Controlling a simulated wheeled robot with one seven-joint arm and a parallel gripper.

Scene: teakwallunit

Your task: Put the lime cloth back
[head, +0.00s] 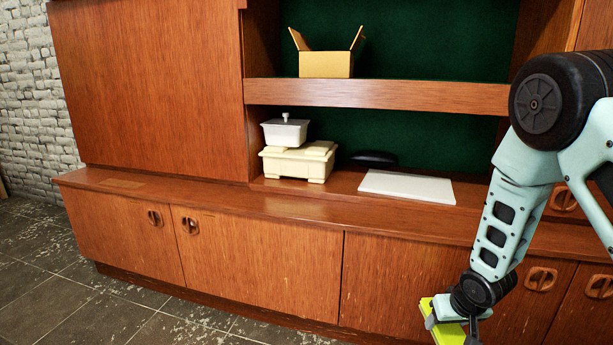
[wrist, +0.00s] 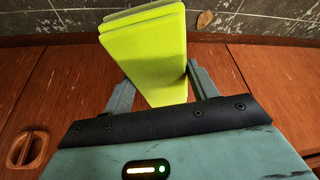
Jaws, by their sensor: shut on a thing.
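The lime cloth (wrist: 150,55) is a folded, layered yellow-green piece held between the two fingers of my gripper (wrist: 158,88) in the wrist view. In the head view the lime cloth (head: 441,322) shows at the bottom, right of the middle, partly hidden by my gripper (head: 452,318). My gripper is shut on it, low in front of the cabinet's lower doors, below the counter level.
The teak wall unit (head: 270,265) has a long counter. On it stand a white lidded box (head: 285,131) on a cream box (head: 298,162), a white flat board (head: 407,187) and a dark object (head: 374,158). An open cardboard box (head: 326,64) sits on the shelf above. The left counter is clear.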

